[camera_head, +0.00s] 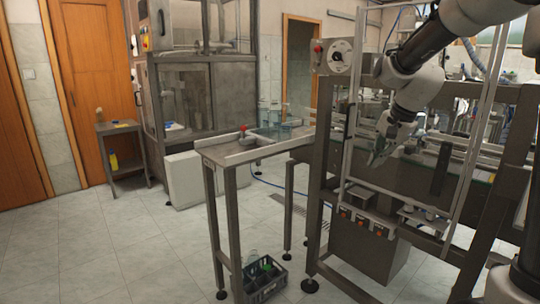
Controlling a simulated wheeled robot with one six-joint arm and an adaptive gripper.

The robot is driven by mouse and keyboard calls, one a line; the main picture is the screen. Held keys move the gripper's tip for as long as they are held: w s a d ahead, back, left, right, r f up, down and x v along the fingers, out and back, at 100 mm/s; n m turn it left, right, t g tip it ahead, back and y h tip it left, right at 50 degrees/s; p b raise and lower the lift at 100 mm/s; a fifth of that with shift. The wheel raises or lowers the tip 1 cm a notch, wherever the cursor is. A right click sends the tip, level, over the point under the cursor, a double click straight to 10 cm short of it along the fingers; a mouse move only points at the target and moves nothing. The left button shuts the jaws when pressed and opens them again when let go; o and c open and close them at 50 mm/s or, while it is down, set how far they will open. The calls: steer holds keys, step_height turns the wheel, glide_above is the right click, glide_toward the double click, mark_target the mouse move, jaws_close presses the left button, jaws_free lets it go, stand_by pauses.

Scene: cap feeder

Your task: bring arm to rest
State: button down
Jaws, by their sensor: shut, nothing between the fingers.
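My arm reaches in from the upper right of the head view and bends downward. My gripper (378,158) is at its lower end, pointing down and left. The fingers look shut with nothing between them. The gripper is in front of the machine frame (325,150) in the picture, to the right of the metal table. I cannot tell the exact gap between the gripper and the frame.
A metal table (225,150) stands left of the machine, with clear containers at its back end. A dark crate (268,290) with bottles is on the floor below. A small side table (120,128) stands at the left. The tiled floor at left is clear.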

steer(key=s+d+n, duration=0.1)
steer(key=s+n, duration=0.2)
steer(key=s, duration=0.7)
steer(key=s+d+r+n+h, duration=0.1)
steer(key=s+n, duration=0.3)
steer(key=s, duration=0.5)
steer(key=s+d+r+n+h, duration=0.1)
steer(key=s+d+n, duration=0.1)
steer(key=s, duration=0.8)
steer(key=shift+s+d+n+t, duration=0.35)
steer(key=shift+n+t, duration=0.05)
steer(key=shift+n, duration=0.3)
